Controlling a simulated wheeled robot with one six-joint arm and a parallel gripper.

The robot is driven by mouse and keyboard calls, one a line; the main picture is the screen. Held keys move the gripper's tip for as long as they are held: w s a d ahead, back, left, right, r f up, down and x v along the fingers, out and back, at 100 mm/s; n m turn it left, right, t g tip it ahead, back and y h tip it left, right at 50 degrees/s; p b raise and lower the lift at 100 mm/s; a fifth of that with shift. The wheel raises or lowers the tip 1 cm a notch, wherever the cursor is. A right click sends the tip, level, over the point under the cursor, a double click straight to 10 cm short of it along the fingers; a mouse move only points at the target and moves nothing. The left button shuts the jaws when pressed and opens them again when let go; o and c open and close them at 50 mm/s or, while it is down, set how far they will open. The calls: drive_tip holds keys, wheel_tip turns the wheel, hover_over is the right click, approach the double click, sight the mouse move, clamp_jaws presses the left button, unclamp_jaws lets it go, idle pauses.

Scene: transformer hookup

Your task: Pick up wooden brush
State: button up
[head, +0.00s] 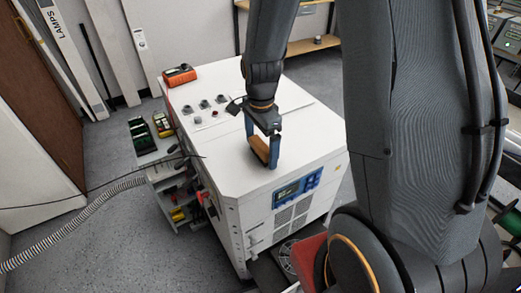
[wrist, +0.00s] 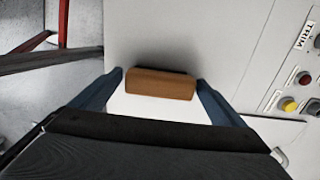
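The wooden brush (wrist: 160,84) is a brown block with a dark strip along its far edge. In the wrist view it lies crosswise between the two blue fingers of my gripper (wrist: 160,78), its ends very close to the fingertips. In the head view the brush (head: 260,149) shows between the fingers of my gripper (head: 262,152), low over the white cabinet top (head: 300,140). Any gap at the brush's ends is too small to make out, so I cannot tell whether the fingers press on it or whether it rests on the top.
An orange-and-black meter (head: 180,75) sits at the cabinet's far left corner, near several knobs. A side shelf (head: 172,180) holds small items. A yellow button (wrist: 289,104) and a red button (wrist: 305,78) are right of the gripper in the wrist view. The cabinet's near top is clear.

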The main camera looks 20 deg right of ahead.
sight(261, 145)
drive_tip(key=c, duration=1)
drive_tip(key=shift+r, duration=0.1)
wheel_tip(261, 145, up, 10)
drive_tip(key=shift+f+b, duration=0.1)
drive_tip(key=shift+b, duration=0.75)
drive_tip(key=o, duration=0.3)
drive_tip(key=shift+c, duration=0.3)
